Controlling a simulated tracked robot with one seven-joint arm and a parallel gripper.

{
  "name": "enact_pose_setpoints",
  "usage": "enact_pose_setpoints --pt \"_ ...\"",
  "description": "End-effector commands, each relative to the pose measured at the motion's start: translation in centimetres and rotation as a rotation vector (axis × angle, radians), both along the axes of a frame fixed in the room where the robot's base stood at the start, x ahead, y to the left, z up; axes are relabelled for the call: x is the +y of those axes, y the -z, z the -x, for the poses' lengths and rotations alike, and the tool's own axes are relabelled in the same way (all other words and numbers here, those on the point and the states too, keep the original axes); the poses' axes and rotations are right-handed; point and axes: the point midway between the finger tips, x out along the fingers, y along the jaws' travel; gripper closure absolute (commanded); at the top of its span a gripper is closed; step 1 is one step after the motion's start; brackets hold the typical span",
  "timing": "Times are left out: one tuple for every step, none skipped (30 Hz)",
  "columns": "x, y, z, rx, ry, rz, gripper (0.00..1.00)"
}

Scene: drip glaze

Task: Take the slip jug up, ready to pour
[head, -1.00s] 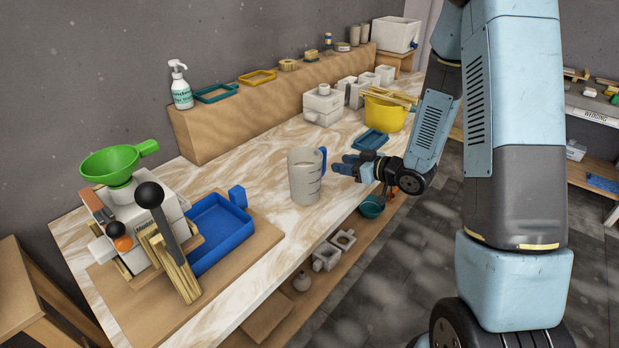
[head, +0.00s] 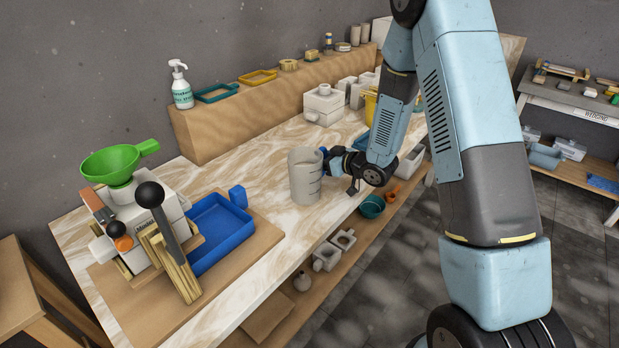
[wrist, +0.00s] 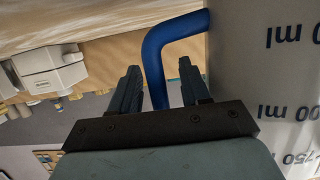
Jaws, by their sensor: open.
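The slip jug (head: 305,178) is a grey-white jug with volume marks, standing upright on the marbled bench top. Its blue handle (wrist: 156,58) shows in the wrist view. My gripper (head: 327,160) is at the jug's right side, at the handle. In the wrist view my gripper (wrist: 160,85) is open, with a stretch of the handle between its two dark fingers. The jug's wall (wrist: 265,75) rises close beside the right-hand finger. In the head view the handle is mostly hidden by my gripper.
A blue tray (head: 212,235) and a strapped mould with a green funnel (head: 115,160) stand to the left on a board. White moulds (head: 322,105) stand behind the jug. A yellow bucket (head: 370,105) is partly hidden by my arm. Bench around the jug is clear.

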Motion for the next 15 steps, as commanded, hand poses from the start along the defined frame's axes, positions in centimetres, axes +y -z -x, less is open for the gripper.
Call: enact_pose_setpoints --pt "0.03 0.02 -0.09 0.000 0.001 0.000 0.54" --pt "0.02 0.01 -0.09 0.000 0.001 0.000 0.54" --pt "-0.01 0.00 -0.08 0.000 0.001 0.000 0.54" --pt "-0.01 0.00 -0.08 0.000 0.001 0.000 0.54" --pt "-0.02 -0.01 -0.08 0.000 0.001 0.000 0.54" --pt "-0.01 -0.01 -0.07 0.000 0.001 0.000 0.56" --pt "-0.02 -0.01 -0.07 0.000 0.001 0.000 0.58" --pt "-0.02 -0.01 -0.07 0.000 0.001 0.000 0.61" --pt "-0.03 -0.02 -0.06 0.000 0.001 0.000 0.65" --pt "-0.03 -0.02 -0.06 -0.001 0.001 -0.001 0.68" --pt "-0.03 -0.02 -0.06 -0.001 0.001 -0.001 0.71" --pt "-0.04 -0.02 -0.06 -0.001 0.001 -0.001 0.75" --pt "-0.04 -0.02 -0.07 -0.001 0.001 -0.001 0.78" --pt "-0.04 -0.02 -0.07 -0.001 0.001 -0.001 0.80" --pt "-0.05 -0.02 -0.06 -0.001 0.001 -0.001 0.84"
